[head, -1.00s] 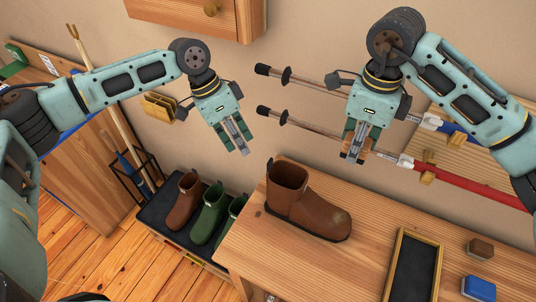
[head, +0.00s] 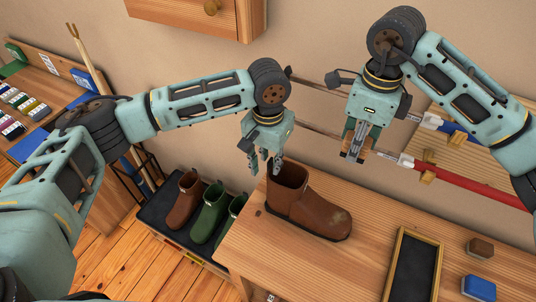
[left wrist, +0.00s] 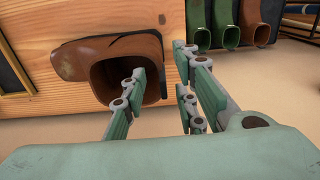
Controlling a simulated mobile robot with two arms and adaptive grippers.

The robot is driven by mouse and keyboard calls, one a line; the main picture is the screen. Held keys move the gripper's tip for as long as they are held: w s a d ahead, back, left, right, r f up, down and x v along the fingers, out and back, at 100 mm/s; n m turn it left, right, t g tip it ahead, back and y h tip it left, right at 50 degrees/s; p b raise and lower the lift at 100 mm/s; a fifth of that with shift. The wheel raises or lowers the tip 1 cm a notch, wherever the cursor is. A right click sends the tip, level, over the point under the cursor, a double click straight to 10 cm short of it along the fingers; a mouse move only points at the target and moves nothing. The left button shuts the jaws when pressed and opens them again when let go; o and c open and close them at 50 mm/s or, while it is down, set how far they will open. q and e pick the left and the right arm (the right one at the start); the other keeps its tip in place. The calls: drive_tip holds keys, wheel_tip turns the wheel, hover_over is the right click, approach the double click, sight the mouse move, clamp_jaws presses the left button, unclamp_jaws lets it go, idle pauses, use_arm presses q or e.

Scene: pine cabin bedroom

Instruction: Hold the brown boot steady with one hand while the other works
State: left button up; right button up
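The brown boot (head: 312,212) stands upright on the wooden bench, its shaft at the left and its toe pointing right. My left gripper (head: 265,166) is open at the left of the boot's shaft top. In the left wrist view, the boot's open top (left wrist: 112,78) faces the camera. One finger of the left gripper (left wrist: 160,98) overlaps the opening and the other is out beside the rim. I cannot tell whether either touches it.
On the bench (head: 290,262) are a black tray with a wooden frame (head: 438,273), a brown block (head: 480,247) and a blue block (head: 481,288). A low rack holds another brown boot (head: 184,204) and green boots (head: 208,218). Poles hang on the wall behind.

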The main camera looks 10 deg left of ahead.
use_arm(q)
wheel_tip(320, 180, down, 9)
drive_tip(key=shift+f, duration=0.2)
idle(0.3)
clamp_jaws()
idle(0.4)
